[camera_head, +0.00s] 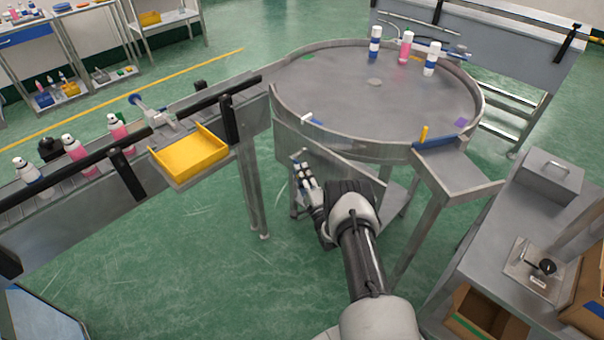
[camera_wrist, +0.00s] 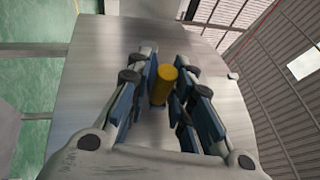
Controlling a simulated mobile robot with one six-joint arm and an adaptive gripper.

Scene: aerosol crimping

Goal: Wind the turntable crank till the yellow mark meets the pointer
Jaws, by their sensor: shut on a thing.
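The round steel turntable (camera_head: 345,95) stands at centre in the head view. Its top has a green mark (camera_head: 307,57) and a purple mark (camera_head: 461,122). I cannot make out a yellow mark on the disc. A small white piece at the near left rim (camera_head: 307,118) may be the pointer. My gripper (camera_head: 303,172) is at the turntable's front side panel, below the rim. In the wrist view my gripper (camera_wrist: 166,92) is shut on a yellow cylindrical knob (camera_wrist: 163,84), which looks like the crank handle. The crank arm is hidden.
Three cans, white-blue (camera_head: 375,42), pink (camera_head: 405,47) and white-blue (camera_head: 432,59), stand at the turntable's far side. A conveyor with cans (camera_head: 75,148) and a yellow tray (camera_head: 188,155) are left. A blue guide with a yellow post (camera_head: 424,134) is at the right rim. A grey bench (camera_head: 500,225) is right.

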